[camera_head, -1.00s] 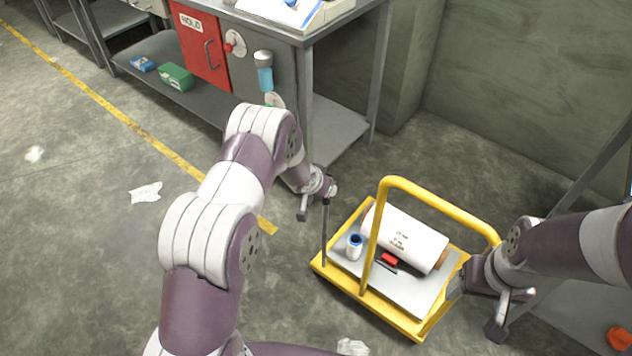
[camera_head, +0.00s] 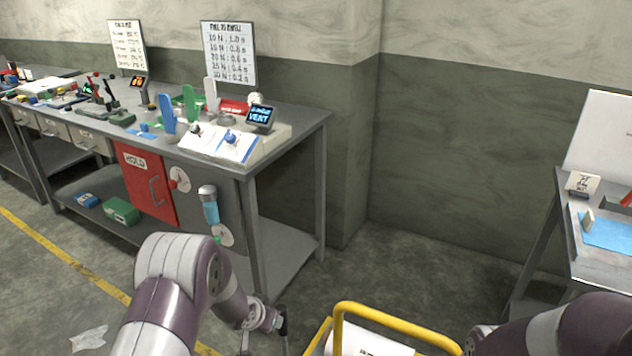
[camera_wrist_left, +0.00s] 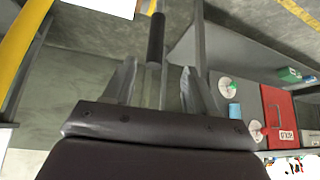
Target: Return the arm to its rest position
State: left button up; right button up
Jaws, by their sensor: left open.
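My left arm reaches forward in the head view, bent at the elbow, with its gripper (camera_head: 266,335) low near the bottom edge, left of the yellow cart handle (camera_head: 395,322). In the left wrist view the left gripper's fingers (camera_wrist_left: 160,88) stand apart. A thin rod with a dark sleeve (camera_wrist_left: 156,38) shows between and beyond them; I cannot tell its distance. My right arm comes in at the lower right of the head view, and its gripper is below the picture.
A grey workbench (camera_head: 290,114) with a red HOLD door (camera_head: 146,186) stands at left. Another table (camera_head: 557,235) stands at right. The yellow-framed cart, carrying a white roll (camera_head: 366,345), is close below. Open floor lies at left.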

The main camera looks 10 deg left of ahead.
pick_arm(q)
jog(key=s+a+r+g+y+p, duration=0.2)
jog(key=s+g, duration=0.1)
jog(key=s, duration=0.7)
jog(key=s+d+r+n+g+p, duration=0.1)
jog(key=s+r+p, duration=0.3)
jog(key=s+r, duration=0.3)
jog(key=s+d+r+n+g+p, duration=0.1)
jog(key=s+r+p, duration=0.3)
jog(key=r, duration=1)
jog(key=s, duration=0.3)
jog(key=shift+s+r+h+p, duration=0.4)
